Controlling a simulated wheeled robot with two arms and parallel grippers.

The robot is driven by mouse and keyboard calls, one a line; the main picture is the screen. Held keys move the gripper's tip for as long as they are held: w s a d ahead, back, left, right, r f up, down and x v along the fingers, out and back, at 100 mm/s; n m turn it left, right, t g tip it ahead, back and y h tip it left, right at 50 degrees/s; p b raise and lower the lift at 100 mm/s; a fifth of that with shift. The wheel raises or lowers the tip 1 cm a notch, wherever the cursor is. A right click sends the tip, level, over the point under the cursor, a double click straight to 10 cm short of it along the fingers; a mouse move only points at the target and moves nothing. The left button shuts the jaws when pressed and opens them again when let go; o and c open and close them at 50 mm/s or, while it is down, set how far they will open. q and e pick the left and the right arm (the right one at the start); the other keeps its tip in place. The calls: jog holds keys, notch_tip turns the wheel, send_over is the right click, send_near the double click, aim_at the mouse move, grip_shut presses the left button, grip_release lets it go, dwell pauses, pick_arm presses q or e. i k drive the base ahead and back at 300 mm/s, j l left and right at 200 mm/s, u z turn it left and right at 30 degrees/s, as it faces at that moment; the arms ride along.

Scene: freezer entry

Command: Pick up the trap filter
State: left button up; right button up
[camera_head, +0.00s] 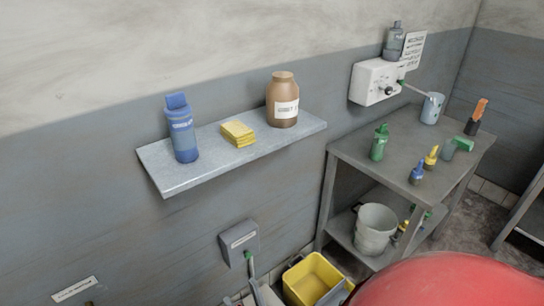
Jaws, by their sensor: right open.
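I cannot make out anything that is clearly a trap filter. My left gripper is not in view.
A wall shelf (185,178) holds a blue bottle (181,130), yellow sponges (238,133) and a brown jar (283,103). A grey table (400,152) at right carries several bottles. A yellow bucket (312,277) stands below. A large red rounded surface fills the lower right.

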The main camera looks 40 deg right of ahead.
aim_at(416, 177)
jog(key=k+l+z, duration=0.1)
jog(key=z, duration=0.35)
jog(key=l+z, duration=0.15)
jog(key=z, duration=0.35)
jog(key=j+z, duration=0.1)
jog(key=z, duration=0.3)
jog(key=j+z, duration=0.1)
jog(key=z, duration=0.35)
jog(key=j+z, duration=0.1)
jog(key=z, duration=0.3)
jog(key=l+u, duration=0.15)
jog(key=u, duration=0.15)
jog(key=l+u, duration=0.15)
jog(key=u, duration=0.55)
jog(key=j+u, duration=0.1)
jog(key=u, duration=0.75)
jog(key=i+j+u, duration=0.1)
jog(key=u, duration=0.75)
jog(key=l+z, duration=0.1)
jog(key=z, duration=0.3)
jog(key=k+l+z, duration=0.1)
jog(key=z, duration=0.35)
jog(key=l+z, duration=0.1)
jog(key=z, duration=0.3)
jog(key=l+z, duration=0.15)
jog(key=z, duration=0.3)
jog(key=l+z, duration=0.1)
jog(key=z, duration=0.3)
